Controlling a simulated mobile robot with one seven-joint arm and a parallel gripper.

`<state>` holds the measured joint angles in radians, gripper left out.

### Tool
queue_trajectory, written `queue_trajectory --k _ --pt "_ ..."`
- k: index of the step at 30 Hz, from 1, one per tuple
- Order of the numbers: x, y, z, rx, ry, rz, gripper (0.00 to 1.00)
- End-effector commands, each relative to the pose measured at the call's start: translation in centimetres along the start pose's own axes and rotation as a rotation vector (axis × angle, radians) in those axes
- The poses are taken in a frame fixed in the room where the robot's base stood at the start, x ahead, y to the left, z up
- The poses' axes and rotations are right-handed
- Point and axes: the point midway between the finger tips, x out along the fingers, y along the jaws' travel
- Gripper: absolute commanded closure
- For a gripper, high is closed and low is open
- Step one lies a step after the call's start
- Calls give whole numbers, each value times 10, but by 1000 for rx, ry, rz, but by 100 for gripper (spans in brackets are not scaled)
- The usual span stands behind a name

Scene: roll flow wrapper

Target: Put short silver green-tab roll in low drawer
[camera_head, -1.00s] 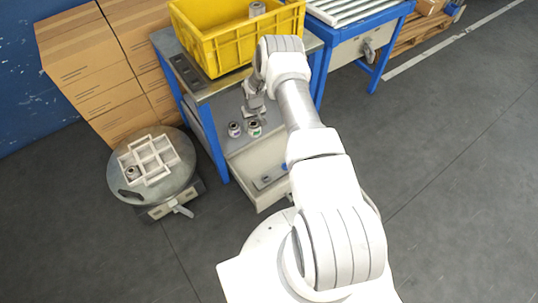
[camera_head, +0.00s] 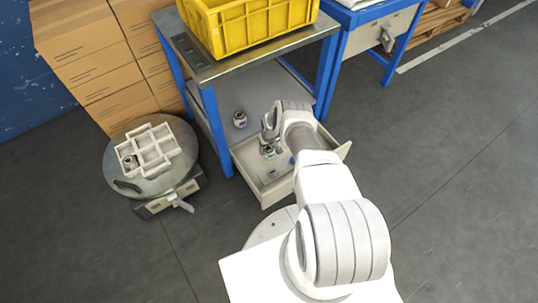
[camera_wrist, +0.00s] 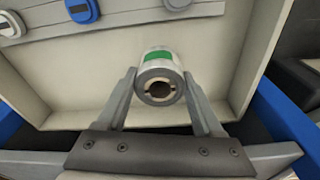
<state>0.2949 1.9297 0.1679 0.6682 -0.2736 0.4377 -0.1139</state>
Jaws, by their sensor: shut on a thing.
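The short silver roll with a green tab (camera_wrist: 160,75) is between the two fingers of my gripper (camera_wrist: 158,84), which is shut on it. Its hollow end faces the wrist camera. In the head view my gripper (camera_head: 268,146) is over the low drawer, partly hidden by my arm. The low drawer (camera_head: 246,176) is pulled out under the blue-framed table, and its pale floor and walls also show in the wrist view (camera_wrist: 60,95). The roll appears above the drawer floor; the exact gap cannot be told.
Another silver roll with a purple mark (camera_head: 240,119) stands on the shelf (camera_head: 225,100). A yellow crate (camera_head: 250,25) is on the table. A round stand with a divided tray (camera_head: 150,143) is at left. Grey and blue items (camera_wrist: 82,11) lie along the drawer's far part.

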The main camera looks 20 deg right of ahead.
Motion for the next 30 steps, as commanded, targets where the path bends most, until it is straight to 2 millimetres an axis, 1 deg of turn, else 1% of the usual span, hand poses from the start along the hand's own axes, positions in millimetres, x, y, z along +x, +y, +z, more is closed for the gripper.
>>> queue_trajectory --k 1,3,6,9,15,16,20,21,30 --pt "10 0 2 0 0 0 100" --pt "21 0 3 1 -1 -1 100" --pt "32 0 4 0 0 -1 100" --pt "35 0 4 0 0 0 100" --pt "34 0 4 -1 0 0 100" --pt "34 0 4 -1 -1 0 28" --pt "34 0 5 0 -1 0 5" --pt "34 0 5 0 -1 0 2" --pt "32 0 4 0 -1 0 2"
